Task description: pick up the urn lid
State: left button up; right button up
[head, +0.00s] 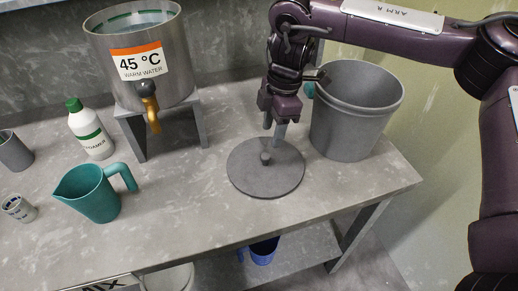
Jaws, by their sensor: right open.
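The urn lid (252,178), a flat grey disc with a small round knob (265,158) at its middle, lies on the grey table. The steel urn (103,55) stands on a stand at the back left, open at the top, with water inside. My right gripper (274,136) points down just above and behind the knob. Its fingers are open and empty, and look apart from the knob. My left gripper is not in view.
A grey pail (350,125) stands just right of my right gripper. The table (200,215) is clear between jug and lid. A blue container (263,252) is below.

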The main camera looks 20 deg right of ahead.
aim_at(266, 156)
jog(key=f, duration=0.1)
jog(key=s+f, duration=0.1)
jog(key=a+f+p, duration=0.1)
jog(key=shift+s+f, duration=0.15)
jog(key=shift+f, duration=0.25)
jog(key=shift+a+f, duration=0.15)
jog(key=shift+f, duration=0.5)
jog(key=shift+a+f, duration=0.15)
jog(key=shift+f, duration=0.7)
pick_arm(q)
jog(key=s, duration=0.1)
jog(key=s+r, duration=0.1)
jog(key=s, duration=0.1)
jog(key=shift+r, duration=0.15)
pick_arm(e)
grip_shut()
